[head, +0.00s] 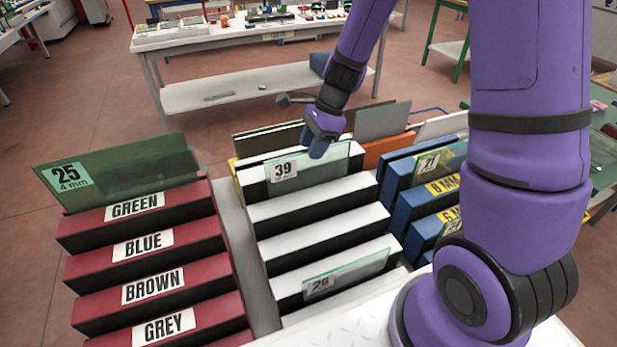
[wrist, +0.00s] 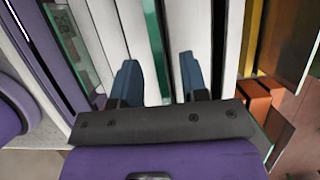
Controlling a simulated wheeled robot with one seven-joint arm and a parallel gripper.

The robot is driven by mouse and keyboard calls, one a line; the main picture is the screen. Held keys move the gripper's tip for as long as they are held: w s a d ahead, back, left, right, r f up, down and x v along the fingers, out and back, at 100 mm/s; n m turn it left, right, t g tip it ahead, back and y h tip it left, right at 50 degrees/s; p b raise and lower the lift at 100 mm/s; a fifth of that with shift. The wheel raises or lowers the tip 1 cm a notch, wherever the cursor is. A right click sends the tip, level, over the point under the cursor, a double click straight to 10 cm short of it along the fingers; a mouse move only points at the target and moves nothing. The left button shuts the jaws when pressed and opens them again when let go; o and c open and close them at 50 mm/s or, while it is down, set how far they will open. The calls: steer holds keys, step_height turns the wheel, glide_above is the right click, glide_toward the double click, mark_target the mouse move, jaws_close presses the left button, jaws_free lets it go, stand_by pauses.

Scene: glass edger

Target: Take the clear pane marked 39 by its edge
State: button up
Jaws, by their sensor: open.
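The clear pane marked 39 (head: 325,166) stands upright in a slot near the back of the white rack, its label at the left end. My gripper (head: 320,150) is over the pane's top edge in the head view, hiding part of it. In the wrist view my gripper (wrist: 160,78) is open, with its two blue fingers apart. The pane's greenish edge (wrist: 155,45) runs between them, nearer the left finger.
Another clear pane (head: 347,274) stands in the front of the white rack (head: 310,232). A green pane marked 25 (head: 118,172) stands in the red rack (head: 140,280) to the left. A blue rack (head: 400,190) with panes is to the right. More panes stand behind.

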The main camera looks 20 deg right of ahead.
mark_target(306, 160)
steer(key=shift+x, duration=2.05)
steer(key=shift+f, duration=0.15)
jaws_close()
